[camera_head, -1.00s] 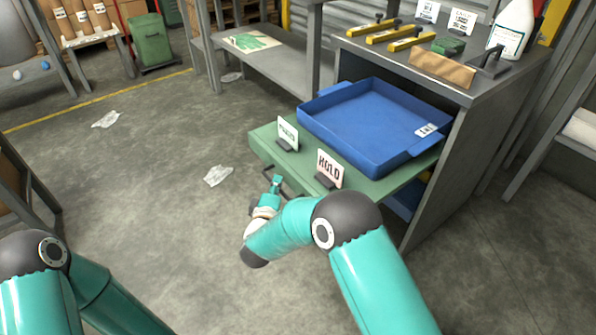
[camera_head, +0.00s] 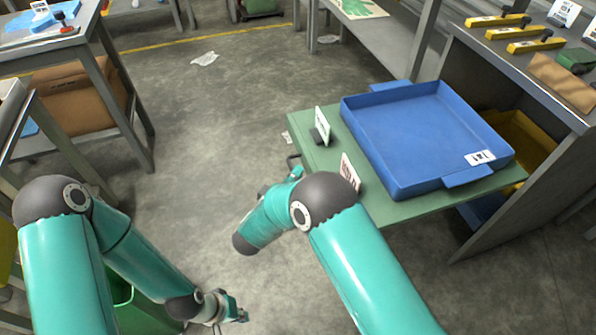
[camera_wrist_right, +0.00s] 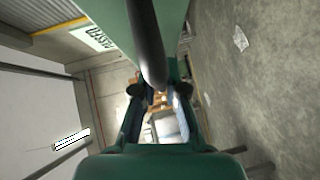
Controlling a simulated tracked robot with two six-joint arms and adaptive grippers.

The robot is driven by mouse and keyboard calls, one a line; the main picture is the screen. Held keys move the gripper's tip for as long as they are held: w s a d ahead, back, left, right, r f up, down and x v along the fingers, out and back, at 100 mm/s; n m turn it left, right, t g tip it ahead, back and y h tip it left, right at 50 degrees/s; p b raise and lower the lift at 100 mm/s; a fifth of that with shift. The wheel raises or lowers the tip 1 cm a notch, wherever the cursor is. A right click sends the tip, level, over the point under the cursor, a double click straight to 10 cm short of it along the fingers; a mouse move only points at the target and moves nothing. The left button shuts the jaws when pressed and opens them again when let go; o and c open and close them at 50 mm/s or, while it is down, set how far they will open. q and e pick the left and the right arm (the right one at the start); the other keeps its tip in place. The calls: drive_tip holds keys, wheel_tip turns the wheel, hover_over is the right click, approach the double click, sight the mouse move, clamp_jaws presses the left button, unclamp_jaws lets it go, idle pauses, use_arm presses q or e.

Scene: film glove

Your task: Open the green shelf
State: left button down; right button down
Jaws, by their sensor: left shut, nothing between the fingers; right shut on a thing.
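The green shelf (camera_head: 385,207) stands pulled out from the grey cabinet, with a large blue tray (camera_head: 425,135) lying on it. A dark bar handle (camera_head: 292,160) is on the shelf's front edge. My right gripper (camera_head: 296,173) is at this handle, partly hidden behind my own arm. In the right wrist view the dark handle (camera_wrist_right: 147,45) runs down between the fingers, and the gripper (camera_wrist_right: 155,95) is shut on it. My left gripper (camera_head: 241,316) is shut and empty, low in the head view, well away from the shelf.
Two small signs (camera_head: 322,126) stand on the shelf's front. Inside the cabinet a yellow bin (camera_head: 520,140) shows behind the tray. Yellow tools (camera_head: 525,40) lie on the cabinet top. A workbench (camera_head: 70,45) stands at the left. The floor between is mostly clear.

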drive_tip(key=shift+a, duration=0.15)
drive_tip(key=c, duration=1.2)
unclamp_jaws()
drive_tip(key=shift+f, duration=0.1)
